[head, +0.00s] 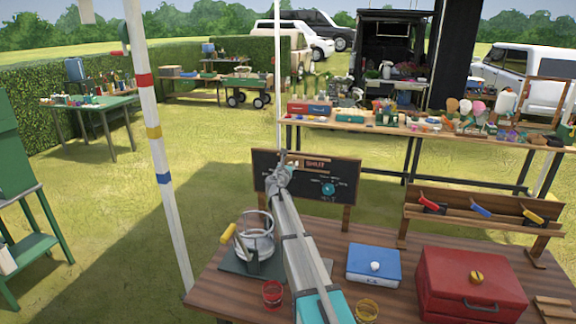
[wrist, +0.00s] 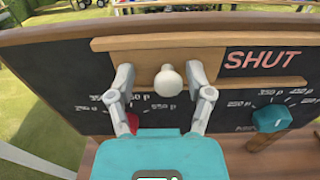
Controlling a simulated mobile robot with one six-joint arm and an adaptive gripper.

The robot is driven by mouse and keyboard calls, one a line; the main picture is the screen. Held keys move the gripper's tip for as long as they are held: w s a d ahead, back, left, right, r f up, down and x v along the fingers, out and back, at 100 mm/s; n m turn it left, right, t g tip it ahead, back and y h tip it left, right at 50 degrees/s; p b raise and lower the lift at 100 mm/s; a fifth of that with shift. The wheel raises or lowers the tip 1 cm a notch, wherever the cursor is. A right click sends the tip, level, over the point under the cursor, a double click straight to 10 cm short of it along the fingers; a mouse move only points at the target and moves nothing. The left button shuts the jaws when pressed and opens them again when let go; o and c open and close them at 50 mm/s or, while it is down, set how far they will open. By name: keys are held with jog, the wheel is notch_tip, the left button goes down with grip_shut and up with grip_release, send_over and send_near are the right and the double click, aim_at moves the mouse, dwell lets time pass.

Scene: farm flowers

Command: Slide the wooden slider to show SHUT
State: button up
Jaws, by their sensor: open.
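The chalkboard (head: 345,190) stands upright at the back of the wooden table. The wooden slider (wrist: 145,66) sits between two wooden rails on its upper part, with a pale round knob (wrist: 168,80). Red letters SHUT (wrist: 262,60) show to the right of the slider; they also read in the head view (head: 315,164). My gripper (wrist: 160,76) is open, with one finger on each side of the knob and a gap to each. I cannot tell how deep the fingertips reach. In the head view my gripper (head: 280,174) hides much of the slider.
Below the slider are a teal dial (wrist: 270,118) and a red dial (wrist: 130,122) partly behind my left finger. A striped pole (head: 160,150) stands at the left.

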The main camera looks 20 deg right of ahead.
jog(key=shift+s, duration=0.15)
jog(key=v, duration=1.1)
jog(key=shift+s+a, duration=0.25)
jog(key=shift+a, duration=0.1)
jog(key=s+f+m+g+y, duration=0.1)
jog(key=s+f+m+g, duration=0.45)
jog(key=s+m, duration=0.4)
jog(key=s+f+m+g+y, duration=0.1)
jog(key=s+f+m+g, duration=0.4)
jog(key=s+m, duration=0.45)
jog(key=s+a+f+m+g+y, duration=0.1)
jog(key=s+a+f+m+y, duration=0.1)
jog(key=s, duration=0.4)
jog(key=s+a+f+m+g+y, duration=0.2)
jog(key=s+a+f+m+y, duration=0.1)
jog(key=s+a, duration=0.3)
jog(key=s+a+f+m+g+y, duration=0.1)
jog(key=s+a+f+m+y, duration=0.2)
jog(key=s, duration=0.4)
jog(key=shift+a+m, duration=0.9)
jog(key=shift+m, duration=0.2)
jog(key=shift+g, duration=0.25)
